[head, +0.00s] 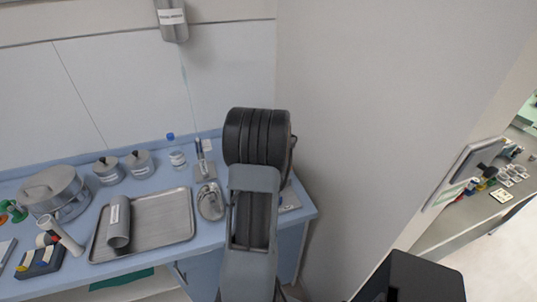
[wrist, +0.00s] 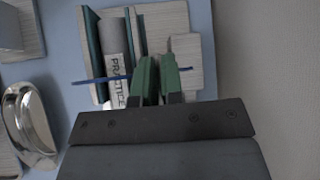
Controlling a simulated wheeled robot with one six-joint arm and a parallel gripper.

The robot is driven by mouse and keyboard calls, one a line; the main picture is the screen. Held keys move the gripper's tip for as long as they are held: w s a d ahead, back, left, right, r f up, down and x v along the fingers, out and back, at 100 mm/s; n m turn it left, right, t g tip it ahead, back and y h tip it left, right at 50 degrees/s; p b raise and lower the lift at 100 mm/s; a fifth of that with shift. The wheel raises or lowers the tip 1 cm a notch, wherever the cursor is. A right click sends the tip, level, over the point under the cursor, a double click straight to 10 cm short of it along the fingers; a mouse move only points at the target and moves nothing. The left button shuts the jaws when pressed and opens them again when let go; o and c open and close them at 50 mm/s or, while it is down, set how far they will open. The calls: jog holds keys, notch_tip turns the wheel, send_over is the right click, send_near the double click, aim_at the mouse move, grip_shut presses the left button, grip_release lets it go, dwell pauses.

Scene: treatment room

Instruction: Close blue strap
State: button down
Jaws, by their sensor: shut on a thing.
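The blue strap (wrist: 100,80) shows in the wrist view as a thin blue band running across a grey holder (wrist: 183,20) with dark green upright plates. It passes in front of a grey cylinder (wrist: 113,45) labelled PRACTICE. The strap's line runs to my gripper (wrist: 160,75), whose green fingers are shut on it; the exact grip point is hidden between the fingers. A short bit of blue also shows right of the fingers. In the head view my arm hides the gripper and most of the holder; only a grey edge (head: 290,199) shows.
A shiny steel dish (wrist: 30,122) lies left of the holder, also in the head view (head: 210,201). Further left are a metal tray (head: 165,220), a bottle (head: 176,153) and lidded pots. A wall stands close on the right.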

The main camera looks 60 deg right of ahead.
jog(key=shift+f, duration=0.1)
jog(key=c, duration=1.5)
grip_release()
jog(key=shift+s+d, duration=0.1)
jog(key=shift+c, duration=0.2)
jog(key=shift+r, duration=0.25)
jog(key=p+v, duration=0.4)
jog(key=v, duration=0.9)
jog(key=shift+a, duration=0.25)
